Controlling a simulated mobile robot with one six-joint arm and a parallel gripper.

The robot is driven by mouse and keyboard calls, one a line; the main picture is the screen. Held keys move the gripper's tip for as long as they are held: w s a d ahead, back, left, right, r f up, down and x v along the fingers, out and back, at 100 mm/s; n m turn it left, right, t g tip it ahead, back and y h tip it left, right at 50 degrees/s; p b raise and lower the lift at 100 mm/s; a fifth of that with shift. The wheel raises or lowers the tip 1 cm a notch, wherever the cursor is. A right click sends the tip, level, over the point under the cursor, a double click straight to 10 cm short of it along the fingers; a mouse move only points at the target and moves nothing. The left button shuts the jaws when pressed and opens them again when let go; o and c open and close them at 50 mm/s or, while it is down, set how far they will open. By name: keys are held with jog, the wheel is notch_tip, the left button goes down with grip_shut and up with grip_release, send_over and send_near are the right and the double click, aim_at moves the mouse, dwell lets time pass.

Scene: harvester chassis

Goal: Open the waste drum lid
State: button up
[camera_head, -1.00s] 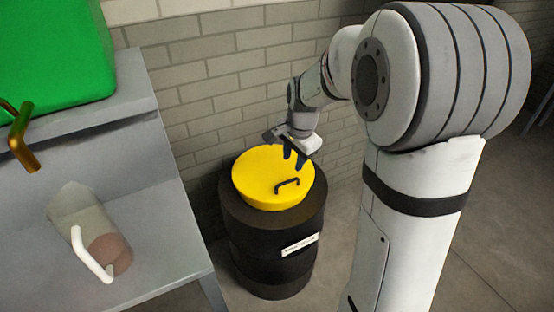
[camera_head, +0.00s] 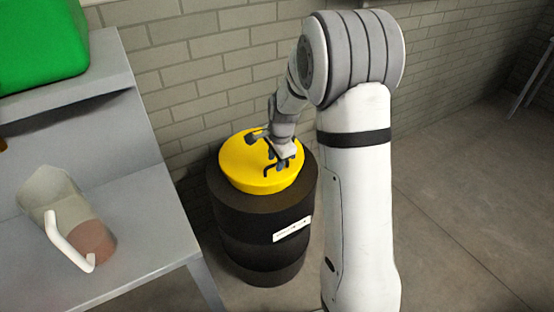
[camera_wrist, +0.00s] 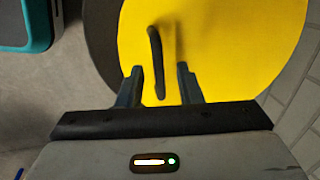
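The waste drum (camera_head: 262,232) is black with a white label and stands on the floor against the brick wall. Its round yellow lid (camera_head: 240,165) lies flat on top, with a black bar handle near the middle. In the wrist view the handle (camera_wrist: 156,62) runs up and down over the yellow lid (camera_wrist: 230,50). My gripper (camera_head: 276,165) is over the lid at the handle. In the wrist view my gripper (camera_wrist: 160,85) has its two fingers apart, with the handle's near end between them and a gap on each side.
A grey metal table (camera_head: 120,185) stands left of the drum. On it are a clear jug (camera_head: 75,215) with a white handle and, on a raised shelf, a green box (camera_head: 40,45). Open floor (camera_head: 470,210) lies to the right.

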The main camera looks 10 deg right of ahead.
grip_shut()
jog(key=shift+r, duration=0.1)
dwell(0.5)
